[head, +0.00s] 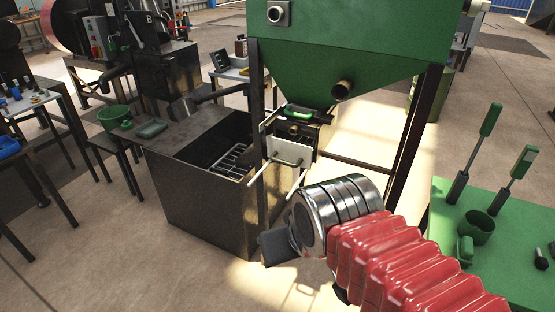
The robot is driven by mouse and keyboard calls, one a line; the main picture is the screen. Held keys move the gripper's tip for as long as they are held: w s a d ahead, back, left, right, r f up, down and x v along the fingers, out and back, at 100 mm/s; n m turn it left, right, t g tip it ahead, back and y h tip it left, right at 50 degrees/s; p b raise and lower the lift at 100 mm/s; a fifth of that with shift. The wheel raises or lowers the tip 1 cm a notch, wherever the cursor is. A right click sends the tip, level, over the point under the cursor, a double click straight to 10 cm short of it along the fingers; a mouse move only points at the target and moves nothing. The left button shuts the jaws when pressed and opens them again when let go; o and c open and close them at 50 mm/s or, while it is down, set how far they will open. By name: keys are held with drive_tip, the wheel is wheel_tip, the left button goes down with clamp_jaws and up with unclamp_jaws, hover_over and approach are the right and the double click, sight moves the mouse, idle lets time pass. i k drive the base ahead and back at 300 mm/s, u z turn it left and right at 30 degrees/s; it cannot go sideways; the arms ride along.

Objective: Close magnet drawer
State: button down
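The magnet drawer (279,152) looks like a pale front plate with a bar handle, below the green hopper (350,65). Light rods stick out beside the plate toward the camera, and the drawer looks pulled out of its dark housing (302,132). How far out it stands is hard to tell. My gripper (275,248) shows as a dark block at the end of my silver wrist and red-sleeved arm. It is below and in front of the drawer in the picture, apart from the handle. Its fingers are mostly hidden, and I see nothing held.
A dark open metal bin (185,195) stands left of the drawer, with a grate inside. Dark hopper legs (400,150) flank the drawer. A green table (500,225) with levers and a cup is at right. Floor is clear in front of the bin.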

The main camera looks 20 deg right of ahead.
sight(283, 150)
drive_tip(key=k, duration=0.9)
drive_tip(key=u, duration=0.7)
drive_tip(key=i, duration=2.25)
drive_tip(key=z, duration=0.7)
